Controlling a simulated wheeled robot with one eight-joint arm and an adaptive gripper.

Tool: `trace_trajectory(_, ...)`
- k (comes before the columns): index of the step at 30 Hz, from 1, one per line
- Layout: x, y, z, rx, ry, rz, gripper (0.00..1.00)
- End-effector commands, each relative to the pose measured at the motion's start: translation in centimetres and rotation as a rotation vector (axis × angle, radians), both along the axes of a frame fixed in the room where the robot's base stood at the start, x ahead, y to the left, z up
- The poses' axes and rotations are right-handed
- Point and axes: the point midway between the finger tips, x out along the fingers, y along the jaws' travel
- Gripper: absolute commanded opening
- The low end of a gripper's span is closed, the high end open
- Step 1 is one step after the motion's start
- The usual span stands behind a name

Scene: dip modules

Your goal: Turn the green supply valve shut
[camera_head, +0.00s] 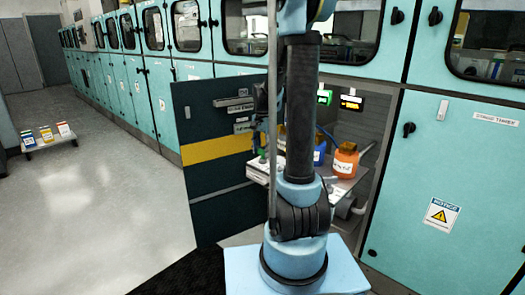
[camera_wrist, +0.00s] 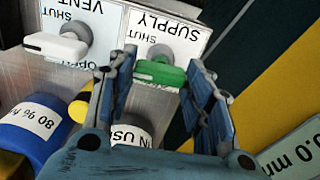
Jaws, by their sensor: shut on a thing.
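The green supply valve (camera_wrist: 160,73) shows in the wrist view below an upside-down SUPPLY label. Its green handle lies roughly level in the picture, in front of a grey knob, with the word SHUT just above. My gripper (camera_wrist: 162,72) has one finger at each end of the handle and is shut on it. The fingers hide part of the plate around the valve. In the head view my own arm covers most of the gripper, and I cannot make out the valve clearly there.
The white vent valve (camera_wrist: 57,46) is left of the green one. A blue bottle (camera_wrist: 30,130) stands close to the left finger. An open dark door panel (camera_head: 215,150) with a yellow stripe is beside my arm. An orange bottle (camera_head: 345,162) stands in the open bay.

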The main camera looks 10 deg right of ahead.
Motion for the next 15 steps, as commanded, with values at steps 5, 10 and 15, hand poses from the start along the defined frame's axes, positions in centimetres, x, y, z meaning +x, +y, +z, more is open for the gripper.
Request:
trace_trajectory(5,0.08,0.11,0.01,0.002,-0.001,-0.051,0.23)
trace_trajectory(10,0.09,0.12,0.02,0.003,-0.002,-0.071,0.23)
trace_trajectory(15,0.10,0.13,0.02,0.003,-0.002,-0.074,0.23)
